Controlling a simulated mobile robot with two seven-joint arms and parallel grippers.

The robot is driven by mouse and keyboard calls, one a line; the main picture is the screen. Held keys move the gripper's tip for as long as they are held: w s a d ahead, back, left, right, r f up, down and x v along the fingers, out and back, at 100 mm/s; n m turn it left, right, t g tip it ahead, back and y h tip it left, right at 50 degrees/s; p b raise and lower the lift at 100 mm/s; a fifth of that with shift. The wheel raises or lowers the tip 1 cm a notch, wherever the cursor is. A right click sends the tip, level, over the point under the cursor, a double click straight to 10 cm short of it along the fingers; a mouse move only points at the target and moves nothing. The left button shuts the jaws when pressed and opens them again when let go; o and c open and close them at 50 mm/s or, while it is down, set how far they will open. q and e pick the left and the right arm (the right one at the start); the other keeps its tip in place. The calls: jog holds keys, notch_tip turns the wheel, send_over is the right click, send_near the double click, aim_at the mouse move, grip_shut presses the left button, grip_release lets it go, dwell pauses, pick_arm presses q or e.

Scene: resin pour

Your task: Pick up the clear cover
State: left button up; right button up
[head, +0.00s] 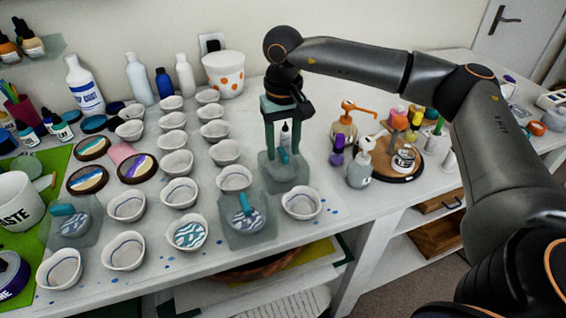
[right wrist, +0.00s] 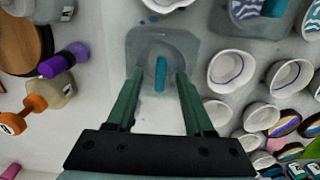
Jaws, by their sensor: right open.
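A clear cover (head: 285,176), a see-through square with a teal handle, sits on the table below my right gripper (head: 283,152). In the right wrist view the same cover (right wrist: 185,45) shows from above, with its teal handle upright between the spread fingers of my right gripper (right wrist: 159,74). The fingers are open, one on each side of the handle, with gaps to it. Two similar clear covers stand over bowls: one at the front middle (head: 243,228) over a blue-patterned bowl, one at the left (head: 75,222). My left gripper is not in view.
Rows of white bowls (head: 172,139) stand left of the gripper, and one bowl (head: 301,202) stands just in front.

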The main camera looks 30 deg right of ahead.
grip_shut()
dwell(0.4)
dwell(1.0)
